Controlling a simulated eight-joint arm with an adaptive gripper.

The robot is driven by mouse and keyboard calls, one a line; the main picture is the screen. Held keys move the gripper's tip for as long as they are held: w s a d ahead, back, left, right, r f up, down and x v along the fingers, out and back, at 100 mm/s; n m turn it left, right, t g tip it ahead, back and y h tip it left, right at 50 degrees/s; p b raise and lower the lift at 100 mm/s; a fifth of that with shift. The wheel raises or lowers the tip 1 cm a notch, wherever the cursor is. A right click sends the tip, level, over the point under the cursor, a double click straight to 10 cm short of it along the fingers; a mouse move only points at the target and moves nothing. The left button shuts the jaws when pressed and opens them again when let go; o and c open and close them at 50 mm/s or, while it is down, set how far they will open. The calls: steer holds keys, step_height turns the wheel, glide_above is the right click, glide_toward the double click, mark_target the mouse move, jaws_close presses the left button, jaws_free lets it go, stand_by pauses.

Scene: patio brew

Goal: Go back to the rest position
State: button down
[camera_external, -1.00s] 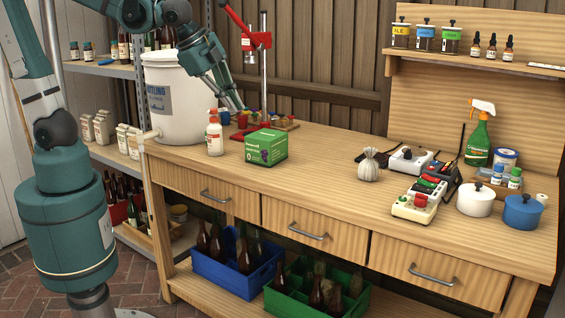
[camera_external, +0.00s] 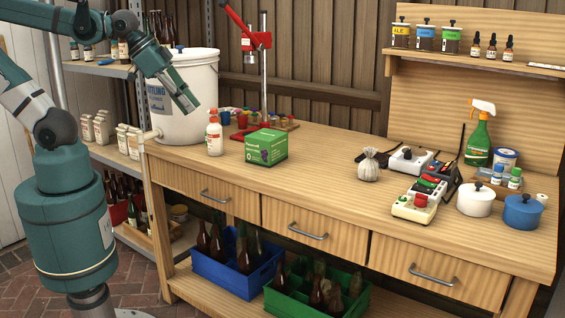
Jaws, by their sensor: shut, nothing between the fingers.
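My gripper (camera_external: 188,103) is shut and empty. It hangs in the air in front of the white bottling bucket (camera_external: 205,85), pointing down and to the right, and hides part of the bucket's label. It is above and to the left of the white bottle with the red cap (camera_external: 214,134).
A metal shelf (camera_external: 100,70) with bottles stands behind my arm. The bench's middle is clear.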

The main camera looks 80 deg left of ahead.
steer(key=shift+s+a+f+n, duration=0.15)
steer(key=shift+s+n, duration=0.1)
steer(key=shift+s, duration=0.15)
steer(key=shift+s+a+f+n, duration=0.1)
steer(key=shift+s+n, duration=0.15)
steer(key=shift+s, duration=0.1)
